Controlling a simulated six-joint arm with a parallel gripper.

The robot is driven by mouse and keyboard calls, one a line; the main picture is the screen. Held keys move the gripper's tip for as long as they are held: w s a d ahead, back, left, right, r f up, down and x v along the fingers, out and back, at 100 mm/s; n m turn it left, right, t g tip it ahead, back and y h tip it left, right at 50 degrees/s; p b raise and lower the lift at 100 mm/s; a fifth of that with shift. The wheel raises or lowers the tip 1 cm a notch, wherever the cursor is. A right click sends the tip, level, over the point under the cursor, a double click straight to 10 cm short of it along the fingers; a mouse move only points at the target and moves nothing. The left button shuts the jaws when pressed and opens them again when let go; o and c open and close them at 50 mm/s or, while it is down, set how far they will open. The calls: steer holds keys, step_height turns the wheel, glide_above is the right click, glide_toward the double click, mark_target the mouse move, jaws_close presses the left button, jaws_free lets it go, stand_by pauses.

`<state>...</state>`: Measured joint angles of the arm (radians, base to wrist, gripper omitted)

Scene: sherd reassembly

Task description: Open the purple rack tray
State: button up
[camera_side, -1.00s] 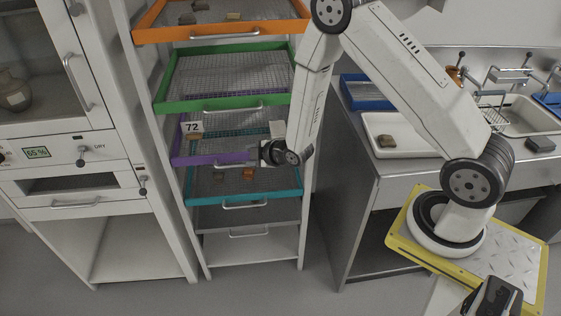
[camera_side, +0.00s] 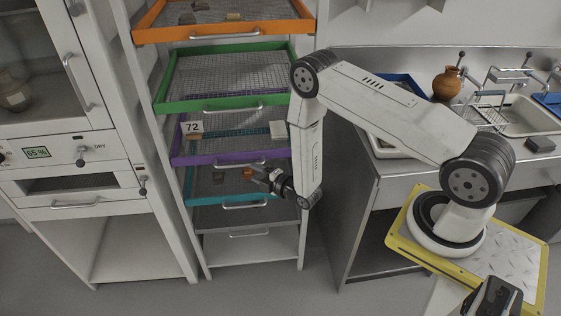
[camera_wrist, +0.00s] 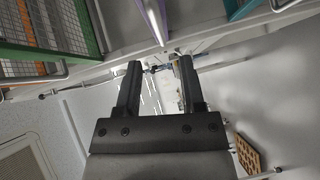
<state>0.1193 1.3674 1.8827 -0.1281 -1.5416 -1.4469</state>
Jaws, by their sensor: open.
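The purple rack tray (camera_side: 225,157) sits in the rack between the green tray above and the teal tray below. Part of its mesh floor shows behind its front, with a card marked 72 (camera_side: 193,127) and a pale block (camera_side: 278,130). Its pale bar handle (camera_side: 239,164) is on the front. My gripper (camera_side: 256,173) is below the right part of the purple front, over the teal tray in the side view. In the wrist view my gripper (camera_wrist: 160,68) has two dark fingers apart with nothing between them. A purple strip (camera_wrist: 152,20) shows beyond the fingers.
The green tray (camera_side: 225,103) and orange tray (camera_side: 225,32) are above. The teal tray (camera_side: 230,200), with brown sherds, is below. A drying cabinet (camera_side: 70,150) stands left, and a sink bench (camera_side: 365,185) stands right. The floor before the rack is clear.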

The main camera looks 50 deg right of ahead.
mark_target(239, 165)
steer(key=shift+w, duration=0.1)
steer(key=shift+w+f, duration=0.2)
steer(key=shift+w, duration=1.05)
steer(key=shift+w+f, duration=0.15)
steer(key=shift+w, duration=1.1)
steer(key=shift+w+f, duration=0.2)
steer(key=shift+w, duration=1.05)
jaws_close()
